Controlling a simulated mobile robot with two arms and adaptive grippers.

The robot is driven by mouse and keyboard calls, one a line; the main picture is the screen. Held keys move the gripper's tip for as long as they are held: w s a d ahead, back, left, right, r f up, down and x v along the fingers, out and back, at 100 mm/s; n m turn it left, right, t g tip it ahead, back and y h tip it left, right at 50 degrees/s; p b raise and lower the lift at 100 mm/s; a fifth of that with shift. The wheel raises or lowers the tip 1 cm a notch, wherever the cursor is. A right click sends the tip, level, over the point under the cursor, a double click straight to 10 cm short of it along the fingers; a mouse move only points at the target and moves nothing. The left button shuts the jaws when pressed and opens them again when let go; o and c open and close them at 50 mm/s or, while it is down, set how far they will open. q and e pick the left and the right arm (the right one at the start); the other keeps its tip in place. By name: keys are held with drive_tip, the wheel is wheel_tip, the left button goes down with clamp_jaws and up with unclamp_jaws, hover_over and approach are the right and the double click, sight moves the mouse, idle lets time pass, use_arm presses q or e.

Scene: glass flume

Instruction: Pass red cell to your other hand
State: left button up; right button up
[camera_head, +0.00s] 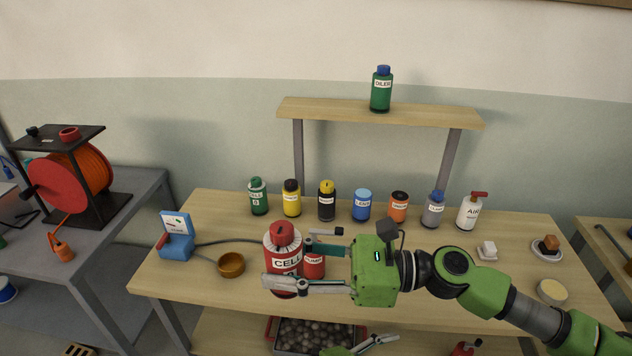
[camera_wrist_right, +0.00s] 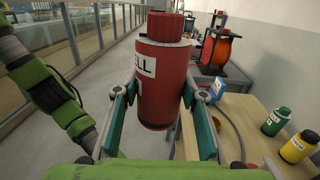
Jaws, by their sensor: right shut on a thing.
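The red cell (camera_head: 283,248) is a red bottle with a darker red cap and a white CELL label. My right gripper (camera_head: 288,264) is shut on its body, one finger on each side, and holds it upright near the table's front edge. The right wrist view shows the red cell (camera_wrist_right: 163,75) between the two teal-padded fingers (camera_wrist_right: 160,105). My left gripper (camera_head: 368,345) shows only in part at the bottom edge of the head view, below the right one and apart from the cell. Its jaw opening cannot be made out.
A wooden bowl (camera_head: 231,265) and blue gauge (camera_head: 176,240) are to the left. Several bottles line the table's back, including a green cell (camera_head: 258,197). A tray of stones (camera_head: 272,330) sits below.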

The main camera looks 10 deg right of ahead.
use_arm(q)
drive_tip(key=s+d+r+m+g+y, duration=0.1)
drive_tip(key=s+r+m+g+y, duration=0.1)
drive_tip(key=s+m+g, duration=0.3)
drive_tip(key=s+d+r+m+g+y, duration=0.1)
drive_tip(key=s+d+m+g+y, duration=0.15)
drive_tip(key=s+m, duration=0.4)
drive_tip(key=w+a+r+m+t+h, duration=0.2)
drive_tip(key=w+r+m+h, duration=0.15)
drive_tip(key=w+r, duration=0.95)
drive_tip(key=w+a+r+m+t+h, duration=0.25)
drive_tip(key=w+r+m, duration=0.25)
drive_tip(key=w+r, duration=0.75)
wheel_tip(320, 180, up, 24)
drive_tip(key=m+t+y, duration=0.2)
drive_tip(key=m+y, duration=0.9)
drive_tip(key=y, duration=1)
hover_over(285, 244)
drive_tip(key=d, duration=0.4)
drive_tip(key=x, duration=1.2)
drive_tip(key=shift+d+f, duration=0.1)
drive_tip(key=shift+d, duration=0.2)
